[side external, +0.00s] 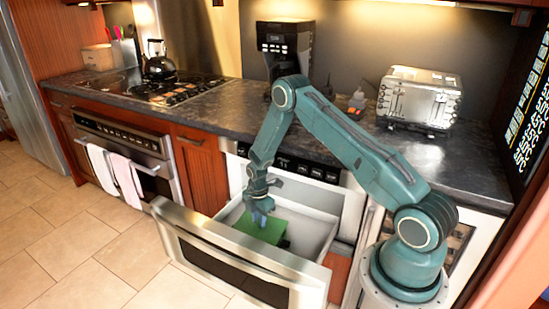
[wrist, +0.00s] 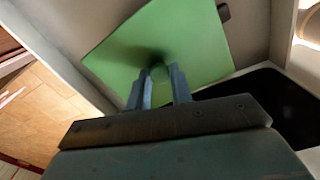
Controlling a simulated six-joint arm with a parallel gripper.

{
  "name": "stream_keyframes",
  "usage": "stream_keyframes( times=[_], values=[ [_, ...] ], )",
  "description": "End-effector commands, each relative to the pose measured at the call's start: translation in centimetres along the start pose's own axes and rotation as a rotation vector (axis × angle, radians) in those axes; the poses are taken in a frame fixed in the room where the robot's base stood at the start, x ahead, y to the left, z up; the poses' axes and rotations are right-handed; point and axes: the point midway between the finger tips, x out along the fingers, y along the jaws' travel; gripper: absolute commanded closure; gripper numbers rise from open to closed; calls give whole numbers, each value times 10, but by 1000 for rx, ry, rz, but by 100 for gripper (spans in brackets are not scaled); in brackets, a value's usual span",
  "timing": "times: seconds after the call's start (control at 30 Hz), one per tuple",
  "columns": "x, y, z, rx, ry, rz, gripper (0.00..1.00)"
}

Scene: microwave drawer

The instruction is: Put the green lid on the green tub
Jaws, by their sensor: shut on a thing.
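The green lid (wrist: 190,40) is a flat square panel seen from above in the wrist view. It also shows inside the open drawer in the side view (side external: 262,231). My gripper (wrist: 158,78) points down at the lid, its two fingers closed on a small green knob near the lid's near edge. In the side view my gripper (side external: 262,206) is low inside the drawer. I cannot make out the green tub as a separate thing. The lid hides what is beneath it, so I cannot tell whether it touches anything below.
The microwave drawer (side external: 196,219) is pulled out, its pale walls around the lid. A black area (wrist: 275,98) lies beside the lid in the wrist view. A small dark grey piece (wrist: 223,12) shows at the lid's far edge. A toaster (side external: 420,98) stands on the counter.

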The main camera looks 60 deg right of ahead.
Motion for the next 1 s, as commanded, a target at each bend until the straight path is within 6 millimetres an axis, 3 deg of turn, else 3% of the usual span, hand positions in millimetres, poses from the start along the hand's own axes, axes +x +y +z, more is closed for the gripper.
stream_keyframes(
  times=[0.33,1.0],
  values=[
    [17,0,0,0,0,1,100],
    [19,0,0,0,0,1,100]
  ],
)
